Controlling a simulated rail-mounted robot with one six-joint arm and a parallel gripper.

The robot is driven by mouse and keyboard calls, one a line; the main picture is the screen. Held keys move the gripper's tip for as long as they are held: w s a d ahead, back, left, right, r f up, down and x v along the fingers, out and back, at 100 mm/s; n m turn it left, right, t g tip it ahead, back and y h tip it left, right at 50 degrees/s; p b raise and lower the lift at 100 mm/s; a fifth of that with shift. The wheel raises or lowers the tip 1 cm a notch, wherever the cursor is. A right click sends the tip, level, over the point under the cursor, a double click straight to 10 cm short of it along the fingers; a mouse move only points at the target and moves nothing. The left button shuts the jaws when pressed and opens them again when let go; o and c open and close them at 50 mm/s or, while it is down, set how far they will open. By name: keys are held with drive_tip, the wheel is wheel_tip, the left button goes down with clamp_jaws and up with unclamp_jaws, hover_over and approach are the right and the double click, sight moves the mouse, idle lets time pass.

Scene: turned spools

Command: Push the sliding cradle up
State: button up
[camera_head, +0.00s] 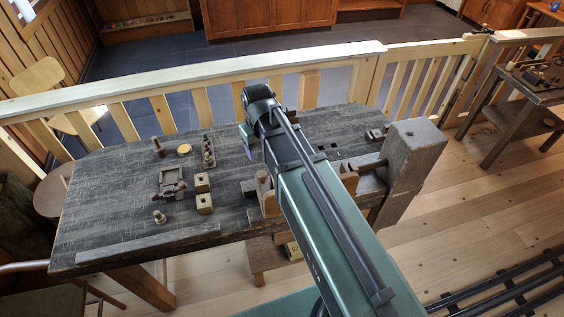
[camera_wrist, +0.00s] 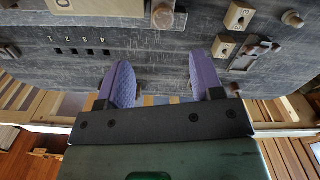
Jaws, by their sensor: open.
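My gripper (camera_wrist: 160,60) is open, with two purple fingers spread above the dark bench and nothing between them. In the head view my arm hides most of it. A small dark reddish-brown fixture (camera_head: 172,185) lies on the left half of the bench; it may be the sliding cradle, but I cannot tell for certain. It also shows in the wrist view (camera_wrist: 257,51), right of the fingers and apart from them. Wooden fittings (camera_head: 268,198) at the bench's front edge are partly hidden by my arm.
The bench (camera_head: 110,225) also bears two holed wooden blocks (camera_head: 204,203), a small knob (camera_head: 159,217), a peg tray (camera_head: 208,152) and a yellow disc (camera_head: 184,149). A big wooden block (camera_head: 412,148) stands at its right end. A fence (camera_head: 200,105) runs behind. Numbered holes (camera_wrist: 80,51) lie left of the fingers.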

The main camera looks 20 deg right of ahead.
sight(262, 174)
drive_tip(key=f+b, duration=1)
drive_tip(key=f, duration=0.1)
drive_tip(key=shift+a+b, duration=0.25)
drive_tip(key=shift+b, duration=0.15)
drive_tip(key=shift+r, duration=0.1)
